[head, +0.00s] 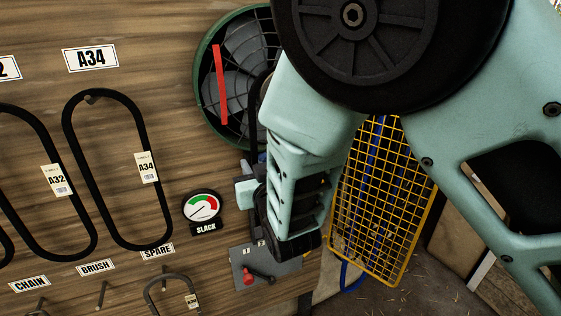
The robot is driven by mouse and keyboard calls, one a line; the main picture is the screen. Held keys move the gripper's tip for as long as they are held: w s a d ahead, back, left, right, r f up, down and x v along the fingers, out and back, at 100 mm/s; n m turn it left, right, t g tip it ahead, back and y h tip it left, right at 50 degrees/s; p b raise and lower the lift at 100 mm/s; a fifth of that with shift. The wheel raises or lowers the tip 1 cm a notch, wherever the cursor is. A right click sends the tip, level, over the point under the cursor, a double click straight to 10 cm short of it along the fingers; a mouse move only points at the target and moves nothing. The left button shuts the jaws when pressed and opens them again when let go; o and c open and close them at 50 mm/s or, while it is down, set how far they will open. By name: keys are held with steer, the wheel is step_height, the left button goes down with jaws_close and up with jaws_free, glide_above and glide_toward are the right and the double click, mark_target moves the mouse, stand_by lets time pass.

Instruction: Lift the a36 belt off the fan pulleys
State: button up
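A green-rimmed fan (204,110) with a dark grille is on the wooden board, partly behind my arm. A black strip (254,142) runs down from the fan beside my arm; it looks like a belt, but no A36 label shows. The pulleys are hidden behind my arm and hand. My gripper (248,191) is at the board below the fan, right of the slack gauge. Its fingertips are mostly hidden, so I cannot tell whether it is open or holds the belt.
Belts labelled A32 (87,207) and A34 (69,130) hang at left. A slack gauge (202,207) and a plate with a red knob (249,276) are near my gripper.

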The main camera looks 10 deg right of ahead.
jaws_close()
steer(key=shift+s+r, duration=0.1)
steer(key=shift+r, duration=0.05)
step_height(320, 180, up, 7)
steer(key=shift+s+b, duration=0.15)
steer(key=shift+b, duration=1.05)
steer(key=b, duration=1.1)
glide_toward(255, 143)
steer(key=v, duration=0.4)
steer(key=shift+b+v, duration=0.65)
steer(key=shift+v, duration=0.95)
